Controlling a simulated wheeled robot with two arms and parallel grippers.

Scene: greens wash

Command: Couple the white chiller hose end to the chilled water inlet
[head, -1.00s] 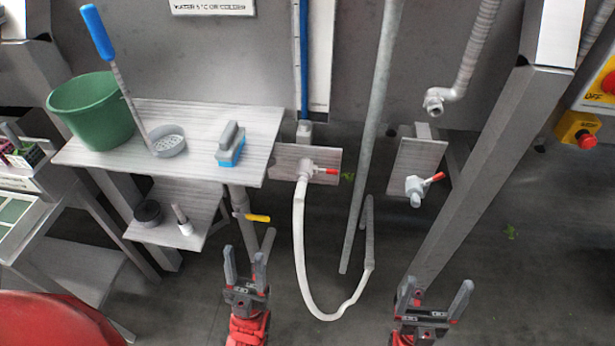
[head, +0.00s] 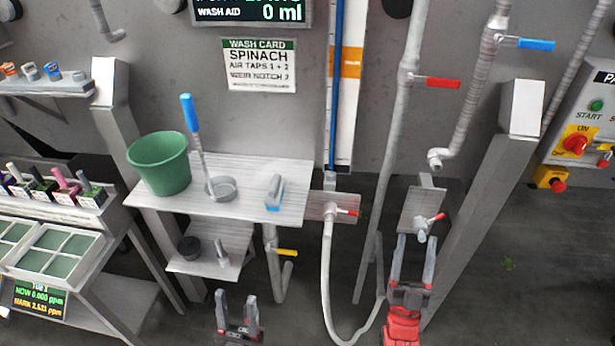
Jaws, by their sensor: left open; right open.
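The white hose (head: 326,285) hangs from a valve with a red handle (head: 329,210) on the left plate. It loops down and back up on the right to a grey length (head: 380,270); I cannot tell exactly where its free end lies. A second red-handled valve (head: 421,232) sits on the right plate (head: 416,203). No label shows which fitting is the chilled water inlet. My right gripper (head: 416,241) is open and empty, its fingers pointing up just in front of that right valve in the picture. My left gripper (head: 236,297) is open and empty, low and left of the hose.
A shelf (head: 240,203) holds a green bucket (head: 160,165), a ladle-like tool (head: 219,187) and a brush (head: 274,193). A grey pipe (head: 384,170) runs down behind the hose. A slanted post (head: 475,215) stands at right. A pipe elbow (head: 437,158) hangs above the right valve.

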